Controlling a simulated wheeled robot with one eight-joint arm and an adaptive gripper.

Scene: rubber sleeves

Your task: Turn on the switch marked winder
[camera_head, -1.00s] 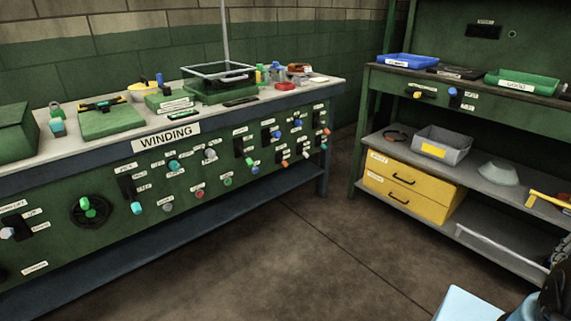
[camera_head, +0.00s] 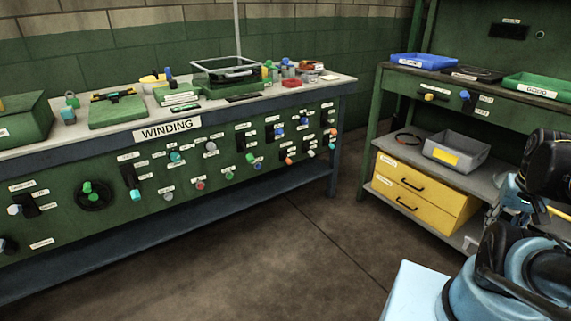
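The front panel (camera_head: 105,195) of the bench under the WINDING sign (camera_head: 167,131) carries several switches, knobs and buttons with small white labels. Their labels are too small to read, so I cannot tell which switch is marked winder. A lever switch with a teal tip (camera_head: 135,194) sits left of the middle. A grey-white tipped lever (camera_head: 14,210) is at the far left. Only blue and black parts of my arm show at the right; no gripper fingertips are visible.
A green shelf unit (camera_head: 370,130) stands at the right with yellow drawers (camera_head: 415,186) and a grey bin (camera_head: 456,150). The bench top (camera_head: 22,148) holds trays and small tools. The floor (camera_head: 290,255) between the bench and shelf unit is clear.

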